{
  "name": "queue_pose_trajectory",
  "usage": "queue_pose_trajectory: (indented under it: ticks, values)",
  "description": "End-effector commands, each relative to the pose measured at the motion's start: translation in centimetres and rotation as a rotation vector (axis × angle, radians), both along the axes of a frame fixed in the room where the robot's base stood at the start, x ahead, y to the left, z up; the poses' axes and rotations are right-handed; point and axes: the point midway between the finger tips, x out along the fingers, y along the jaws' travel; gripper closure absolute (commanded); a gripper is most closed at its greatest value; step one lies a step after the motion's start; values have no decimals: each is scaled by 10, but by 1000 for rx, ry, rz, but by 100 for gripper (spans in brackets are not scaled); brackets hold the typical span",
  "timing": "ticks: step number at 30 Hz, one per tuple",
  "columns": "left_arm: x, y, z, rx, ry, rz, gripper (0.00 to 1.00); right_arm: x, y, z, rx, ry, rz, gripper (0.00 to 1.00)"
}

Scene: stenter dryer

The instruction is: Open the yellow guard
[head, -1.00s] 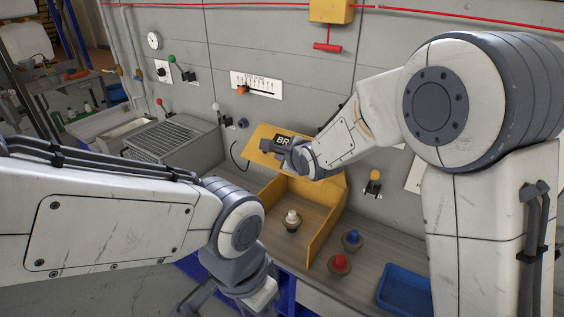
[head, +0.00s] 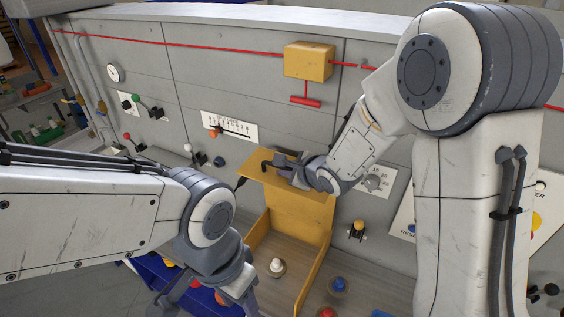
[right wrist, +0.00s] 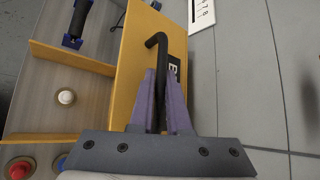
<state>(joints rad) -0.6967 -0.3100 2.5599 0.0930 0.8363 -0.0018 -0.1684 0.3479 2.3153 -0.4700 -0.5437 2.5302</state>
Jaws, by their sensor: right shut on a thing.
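The yellow guard (head: 312,214) is an open-topped yellow box on the bench against the wall panel, with a raised flap (head: 262,171) at its top. It also shows in the right wrist view (right wrist: 130,52). A white button (head: 277,266) stands uncovered inside it. My right gripper (head: 283,166) is at the flap. In the right wrist view, its purple fingers are shut on the black bent handle (right wrist: 158,50), which is fixed to the flap. My left gripper (head: 225,290) hangs low at the guard's left; its fingertips are unclear.
A blue button (head: 338,285) and a red button (head: 327,313) stand right of the guard. The wall carries a yellow box with a red T-handle (head: 305,100), a slider scale (head: 230,126), a dial (head: 375,183) and a yellow-topped switch (head: 358,228).

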Motion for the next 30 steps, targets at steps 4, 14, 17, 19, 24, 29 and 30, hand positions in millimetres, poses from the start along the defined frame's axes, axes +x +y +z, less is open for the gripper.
queue_pose_trajectory:
  ticks: [4, 14, 17, 19, 24, 29, 30]
  values:
    - [0, 0, 3, 1, 1, 0, 50, 1, 1, 4, 9, -7, 5, 100]
    - [0, 0, 2, 1, 1, -1, 50, 2, 0, 4, 9, -7, 4, 78]
    - [0, 0, 2, 1, 1, -1, 50, 1, 0, 3, 7, -5, 3, 55]
    - [0, 0, 2, 1, 1, 0, 50, 1, -1, 3, 6, -4, 2, 55]
    - [0, 0, 2, 0, 0, -1, 50, 0, -2, 2, 4, 1, 1, 55]
    - [0, 0, 0, 0, 0, 0, 50, -6, -6, 7, 4, -1, 0, 55]
    - [0, 0, -1, 0, 0, -1, 50, -10, -7, 9, 5, -2, 0, 55]
